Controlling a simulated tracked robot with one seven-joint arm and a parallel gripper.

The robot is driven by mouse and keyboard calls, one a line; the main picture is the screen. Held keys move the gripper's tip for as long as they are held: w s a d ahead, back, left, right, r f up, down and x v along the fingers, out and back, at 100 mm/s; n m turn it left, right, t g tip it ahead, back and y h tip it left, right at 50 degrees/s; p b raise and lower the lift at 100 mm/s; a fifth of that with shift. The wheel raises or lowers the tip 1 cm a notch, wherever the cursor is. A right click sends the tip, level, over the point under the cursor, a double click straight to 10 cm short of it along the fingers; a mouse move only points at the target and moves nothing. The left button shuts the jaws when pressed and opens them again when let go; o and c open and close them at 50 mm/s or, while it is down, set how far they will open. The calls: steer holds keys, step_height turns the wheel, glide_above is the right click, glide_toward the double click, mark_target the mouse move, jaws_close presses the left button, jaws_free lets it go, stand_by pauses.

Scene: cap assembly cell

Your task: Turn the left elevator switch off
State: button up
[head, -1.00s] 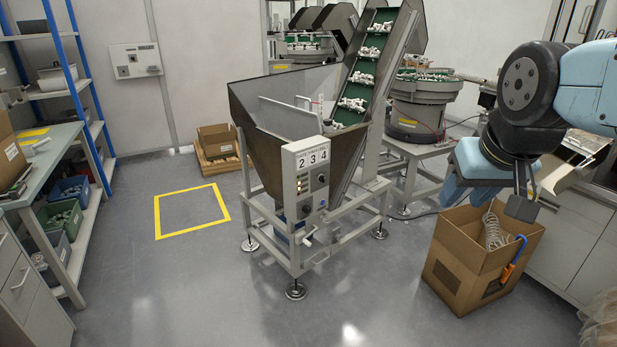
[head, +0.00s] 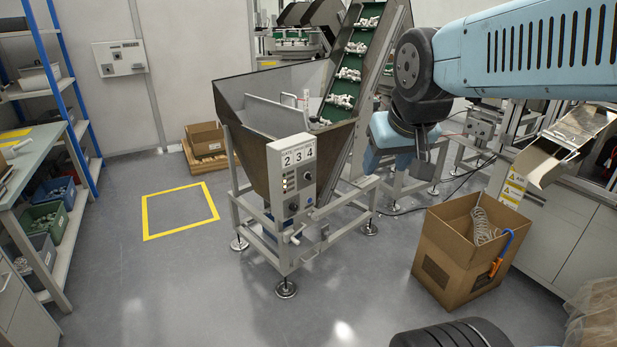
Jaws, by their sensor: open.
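An elevator with a grey metal hopper (head: 235,98) and a green belt (head: 345,85) carrying white parts stands in the middle of the head view. Its grey control panel (head: 283,172) is marked "2 3 4" and faces me. The panel has small lights on its left side and dark knobs, one at the upper right (head: 307,176) and one lower down (head: 293,208). Their positions are too small to read. My gripper (head: 420,150) hangs to the right of the panel, apart from it, open and partly hidden by my wrist. I see no object in it.
A cardboard box (head: 440,240) with a coiled hose and an orange-handled tool stands on the floor at right. Shelves (head: 80,210) with bins line the left. A yellow floor square (head: 181,188) is empty. The floor before the elevator is clear.

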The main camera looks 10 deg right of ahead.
steer(key=w+d+f+n+t, duration=0.1)
steer(key=w+d+t, duration=0.1)
steer(key=w, duration=0.8)
steer(key=w+d+f+t, duration=0.1)
steer(key=w+d, duration=0.2)
steer(key=w, duration=0.8)
steer(key=w+d+f+n+t, duration=0.1)
steer(key=w+d+f+t, duration=0.1)
steer(key=w, duration=0.8)
steer(key=w+f+n+t+y, duration=0.2)
steer(key=w+f, duration=0.8)
steer(key=w, duration=0.3)
steer(key=n+t+y, duration=0.1)
steer(key=n+y, duration=0.1)
steer(key=y, duration=0.3)
glide_toward(309, 177)
steer(key=s+d+r, duration=0.2)
steer(key=d+r, duration=0.3)
steer(key=r, duration=0.1)
step_height(309, 177, down, 8)
steer(key=s+y, duration=0.2)
steer(key=y, duration=0.1)
steer(key=shift+n+t, duration=0.3)
steer(key=shift+t, duration=0.1)
steer(key=x, duration=1.4)
steer(key=shift+w+a+r, duration=0.1)
steer(key=shift+r, duration=0.05)
steer(key=shift+c, duration=0.5)
